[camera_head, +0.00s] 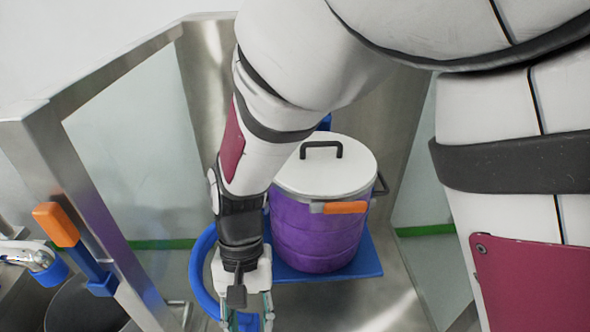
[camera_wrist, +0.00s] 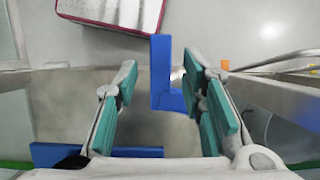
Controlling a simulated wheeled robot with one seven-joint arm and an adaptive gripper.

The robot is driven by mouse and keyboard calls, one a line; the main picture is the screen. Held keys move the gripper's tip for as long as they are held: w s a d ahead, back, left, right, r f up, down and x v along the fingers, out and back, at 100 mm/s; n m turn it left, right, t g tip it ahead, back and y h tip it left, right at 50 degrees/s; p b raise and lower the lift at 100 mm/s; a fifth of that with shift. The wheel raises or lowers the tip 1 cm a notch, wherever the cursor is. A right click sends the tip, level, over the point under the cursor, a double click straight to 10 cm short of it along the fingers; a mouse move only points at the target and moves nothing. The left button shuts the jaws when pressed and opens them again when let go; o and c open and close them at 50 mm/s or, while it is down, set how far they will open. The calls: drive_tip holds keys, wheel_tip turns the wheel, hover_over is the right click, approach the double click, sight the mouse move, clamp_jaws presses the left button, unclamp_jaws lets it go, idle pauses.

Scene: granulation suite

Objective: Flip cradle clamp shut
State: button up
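A purple drum (camera_head: 318,235) with a pale lid (camera_head: 325,165) and a black handle stands upright on a blue platform (camera_head: 350,262). A curved blue clamp arm (camera_head: 200,272) swings out at the drum's left, apart from its front. My gripper (camera_head: 247,319) points down at the front left of the drum, next to the blue arm. In the wrist view my gripper (camera_wrist: 161,70) is open, with teal finger pads. An L-shaped blue part (camera_wrist: 161,75) shows between the fingers, close to the right one; I cannot tell whether they touch. My arm hides part of the drum's left side.
A steel frame post (camera_head: 75,200) stands at the left, with an orange-tipped blue lever (camera_head: 62,232) on it. A dark round vessel (camera_head: 85,312) is at the lower left. An orange latch (camera_head: 345,207) sits on the lid rim. Steel panels stand behind the drum.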

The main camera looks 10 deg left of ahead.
drive_tip(key=shift+x, duration=1.55)
clamp_jaws()
